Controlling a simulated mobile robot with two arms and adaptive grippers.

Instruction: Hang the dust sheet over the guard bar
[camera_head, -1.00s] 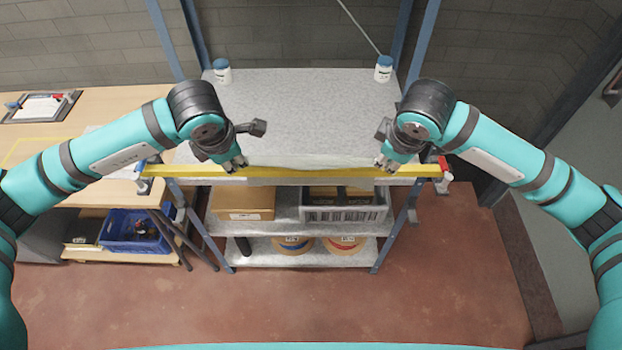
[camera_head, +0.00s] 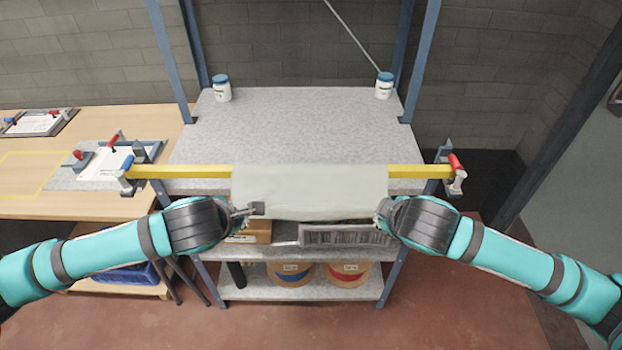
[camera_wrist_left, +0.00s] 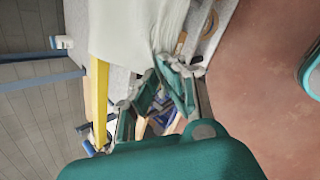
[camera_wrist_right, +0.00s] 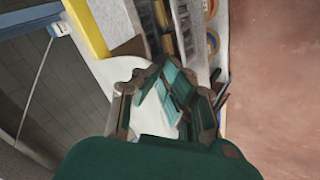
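The pale grey-green dust sheet (camera_head: 310,188) lies over the middle of the yellow guard bar (camera_head: 185,172), and its front part hangs below the bar. How far it reaches behind the bar is hard to tell. My left gripper (camera_head: 257,209) is at the sheet's lower left corner, its fingertips closed on the edge; the sheet shows in the left wrist view (camera_wrist_left: 125,30). My right gripper (camera_head: 382,212) is at the lower right corner, and cloth shows between its fingers in the right wrist view (camera_wrist_right: 153,112). Both grippers are in front of and below the bar.
A grey shelf top (camera_head: 290,115) lies behind the bar, with two white jars, left (camera_head: 221,92) and right (camera_head: 384,88), at its back. Brackets hold the bar ends, left (camera_head: 127,180) and right (camera_head: 455,178). A crate (camera_head: 345,236) and spools sit below. A wooden bench (camera_head: 60,205) is left.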

